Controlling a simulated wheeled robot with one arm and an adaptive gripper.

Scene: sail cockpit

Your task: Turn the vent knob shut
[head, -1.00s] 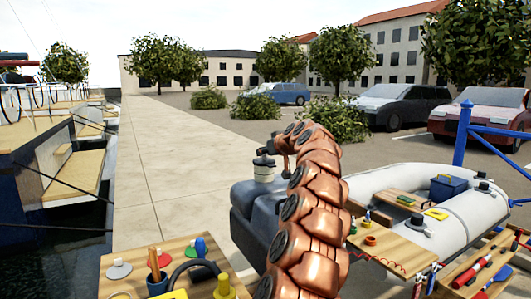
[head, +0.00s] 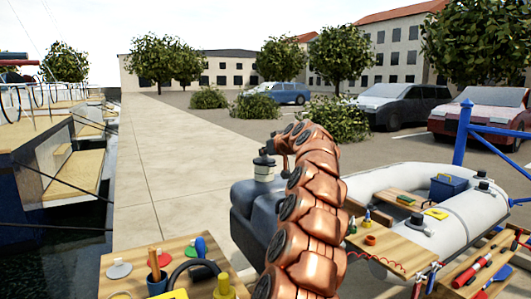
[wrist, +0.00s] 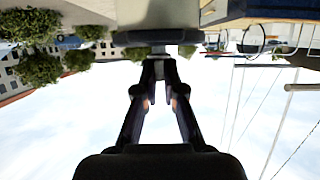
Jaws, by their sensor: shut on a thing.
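The vent knob (head: 264,161) is a dark disc on top of a pale cylindrical neck (head: 264,174). The neck stands on the dark grey tank (head: 252,212). My gripper (head: 267,150) comes down at the knob from above, at the end of my copper arm, and is small and dark there. In the wrist view, which is upside down, the two dark fingers of my gripper (wrist: 160,58) converge at the knob (wrist: 158,36) and are shut on it. The exact contact at the fingertips is hard to make out. The knob's turn angle cannot be read.
A wooden board (head: 130,252) with small tools lies at the front left. A grey inflatable dinghy (head: 455,228) with a blue box (head: 448,187) is at the right. A blue post (head: 462,135) stands beside it. Open pavement (head: 165,150) lies behind the tank.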

